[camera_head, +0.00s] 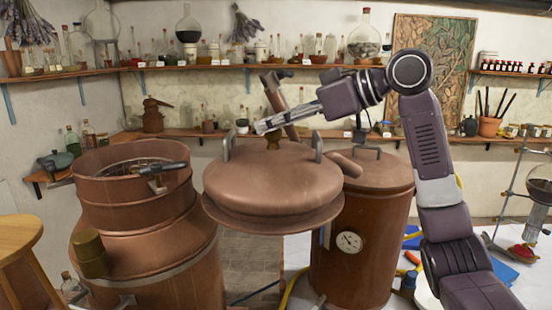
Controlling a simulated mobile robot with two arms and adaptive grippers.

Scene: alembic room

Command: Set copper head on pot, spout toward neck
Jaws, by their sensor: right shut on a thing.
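The copper head (270,185) is a wide domed lid with a flange. It hangs in the air right of the pot, roughly level. Its short spout (345,163) points right, toward the lidded copper vessel. The copper pot (135,215) stands at the left with its top open. My right gripper (262,126) reaches in from the right and is shut on the head at its top, by the brass knob (273,142). The exact grip is small in view. A slanted copper pipe (280,105) shows behind the gripper; I cannot tell where its lower end joins. My left gripper is not in view.
A lidded copper vessel with a gauge (368,220) stands right of the head, partly hidden by it. A dark-handled clamp-like part (165,168) sits at the pot's rim. A wooden stool (15,238) is at the far left. Shelves of glassware line the wall.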

